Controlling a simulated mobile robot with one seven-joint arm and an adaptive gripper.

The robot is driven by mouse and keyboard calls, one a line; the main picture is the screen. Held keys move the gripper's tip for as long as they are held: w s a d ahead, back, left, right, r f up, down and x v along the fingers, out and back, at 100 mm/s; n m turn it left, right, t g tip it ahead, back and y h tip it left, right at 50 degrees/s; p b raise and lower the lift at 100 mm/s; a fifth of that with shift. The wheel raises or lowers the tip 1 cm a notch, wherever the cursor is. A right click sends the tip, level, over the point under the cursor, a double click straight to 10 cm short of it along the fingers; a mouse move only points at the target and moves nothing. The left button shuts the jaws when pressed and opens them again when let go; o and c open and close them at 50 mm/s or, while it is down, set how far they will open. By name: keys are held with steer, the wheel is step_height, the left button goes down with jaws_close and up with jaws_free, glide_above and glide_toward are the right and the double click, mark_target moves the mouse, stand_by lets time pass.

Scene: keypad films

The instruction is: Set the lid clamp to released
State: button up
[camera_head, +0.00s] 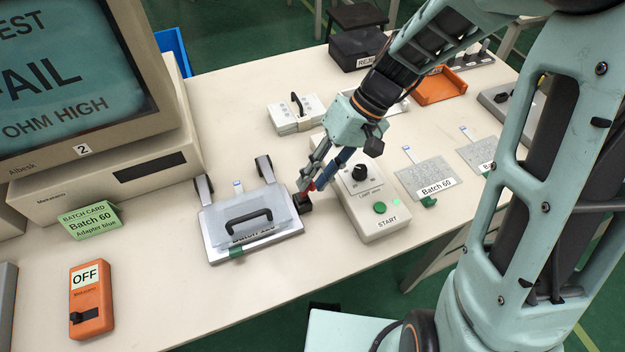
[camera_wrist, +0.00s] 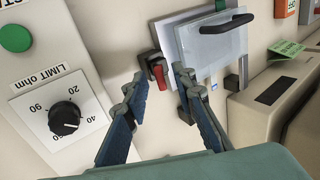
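The lid clamp shows in the wrist view as a red lever (camera_wrist: 158,73) on a dark block beside the edge of the test fixture's lid. In the head view its dark block (camera_head: 304,205) is at the fixture's right edge, with a little red above it, partly hidden by my fingers. The fixture's clear lid (camera_head: 222,224) lies down flat and has a black handle. My gripper (camera_head: 315,179) is above the clamp, pointing down. In the wrist view its blue-padded fingers (camera_wrist: 160,82) are spread apart, with the red lever showing between their tips. Contact with the lever cannot be told.
The limit box (camera_head: 385,222) with a dial and green buttons stands close to the right of the fixture. An orange switch box (camera_head: 91,301) reads OFF. A green batch card (camera_head: 90,221) and a monitor (camera_head: 85,80) are at left.

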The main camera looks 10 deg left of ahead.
steer(key=v, duration=1)
steer(key=shift+r, duration=0.25)
steer(key=shift+d, duration=0.1)
